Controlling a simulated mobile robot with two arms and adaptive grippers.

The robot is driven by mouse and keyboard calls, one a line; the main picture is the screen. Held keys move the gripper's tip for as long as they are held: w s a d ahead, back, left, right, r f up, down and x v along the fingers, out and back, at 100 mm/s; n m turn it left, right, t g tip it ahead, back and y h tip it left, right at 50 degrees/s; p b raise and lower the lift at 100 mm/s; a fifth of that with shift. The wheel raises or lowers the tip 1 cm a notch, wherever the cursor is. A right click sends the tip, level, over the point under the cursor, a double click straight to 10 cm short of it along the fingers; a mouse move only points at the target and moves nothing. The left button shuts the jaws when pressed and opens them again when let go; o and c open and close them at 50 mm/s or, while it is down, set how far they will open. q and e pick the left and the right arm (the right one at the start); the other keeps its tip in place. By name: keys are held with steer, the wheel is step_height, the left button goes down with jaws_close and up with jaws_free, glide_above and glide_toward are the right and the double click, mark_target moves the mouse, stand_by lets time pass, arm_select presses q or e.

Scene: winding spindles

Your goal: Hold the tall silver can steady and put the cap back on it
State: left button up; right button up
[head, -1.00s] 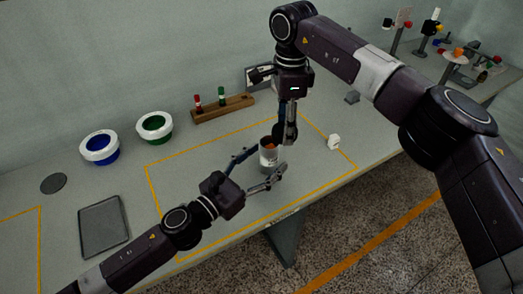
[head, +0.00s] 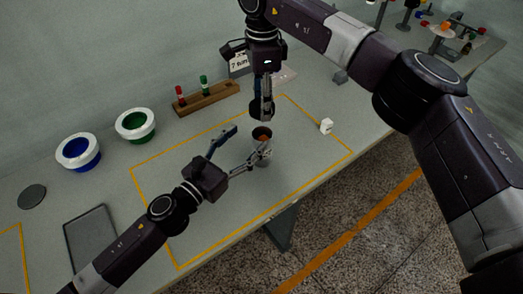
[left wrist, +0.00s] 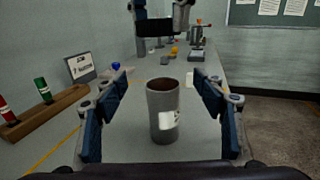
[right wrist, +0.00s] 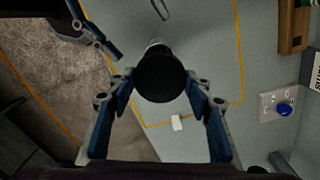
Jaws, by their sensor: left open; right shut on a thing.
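The tall silver can (head: 262,158) stands upright on the table, open at the top, with a white label that shows in the left wrist view (left wrist: 168,120). My left gripper (head: 249,140) is open, with its fingers on either side of the can; the left wrist view shows gaps on both sides. My right gripper (head: 264,102) points down and is shut on the black cap (head: 255,108), above the can and apart from it. The cap looks roughly level in the left wrist view (left wrist: 153,28). In the right wrist view the cap (right wrist: 162,77) hides most of the can.
A small white block (head: 326,126) lies to the right of the can. A wooden rack (head: 207,98) with a red and a green piece, a green bowl (head: 136,125), a blue bowl (head: 78,152) and a grey tray (head: 92,237) stand to the left. The table's front edge is close to the can.

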mark_target(256, 147)
arm_select(q)
steer(key=f, duration=0.6)
steer(key=shift+s+d, duration=0.1)
steer(key=shift+s, duration=0.1)
steer(key=x, duration=0.7)
steer(key=shift+w+d+f, duration=0.1)
steer(key=shift+w, duration=0.2)
steer(key=shift+c, duration=0.2)
jaws_close()
